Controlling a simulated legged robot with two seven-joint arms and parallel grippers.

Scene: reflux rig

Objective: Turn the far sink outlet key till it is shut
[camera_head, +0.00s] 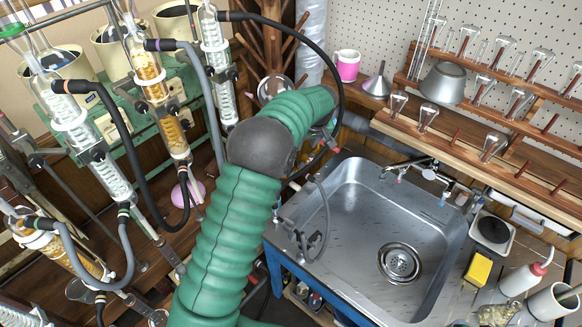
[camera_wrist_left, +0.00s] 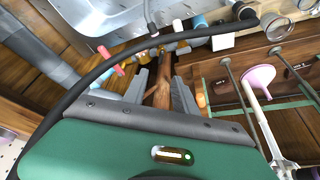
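My left arm, in green sleeving, crosses the head view, and its gripper (camera_head: 328,128) is mostly hidden behind it at the sink's back left corner. In the left wrist view my left gripper (camera_wrist_left: 160,92) has its two grey fingers apart, with a brown wooden post showing between them; I cannot tell how far behind it lies. Beyond the fingertips is a brass outlet fitting (camera_wrist_left: 167,49) with red key-like pieces (camera_wrist_left: 104,52) and a blue one (camera_wrist_left: 198,49). I cannot tell which key is the far one or how it is turned. My right gripper is not in view.
The steel sink (camera_head: 360,215) has a grey hose (camera_head: 325,225) over its left edge. A black hose (camera_wrist_left: 85,80) arches across in front of the fittings. Glass columns (camera_head: 155,85) stand left. A yellow sponge (camera_head: 478,270) and bottles are at right.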

